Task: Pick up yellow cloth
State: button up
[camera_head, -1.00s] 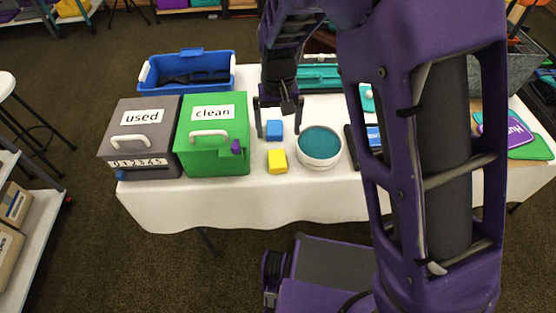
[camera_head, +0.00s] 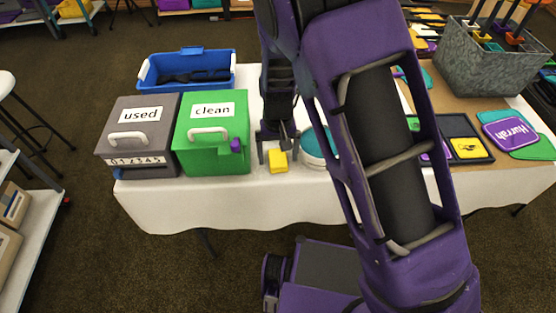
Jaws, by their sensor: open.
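The yellow cloth (camera_head: 278,161) is a small folded block lying near the front edge of the white-covered table. My gripper (camera_head: 279,158) is open and points down over it. One finger shows at the left of the cloth and one at its right. I cannot tell whether the fingers touch it or how high they are above the table. The blue block that lay behind the cloth is now hidden by my gripper and arm.
A green box marked "clean" (camera_head: 213,138) stands close at the left, beside a grey box marked "used" (camera_head: 138,139). A blue bin (camera_head: 187,69) is behind them. A round white tub (camera_head: 317,150) with teal contents is close at the right, partly hidden by my arm.

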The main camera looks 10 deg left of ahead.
aim_at(278, 157)
jog(key=c, duration=1.4)
jog(key=shift+r, duration=0.15)
jog(key=shift+c, duration=0.2)
notch_tip(278, 157, up, 10)
jog(key=p, duration=0.1)
jog(key=shift+p, duration=0.35)
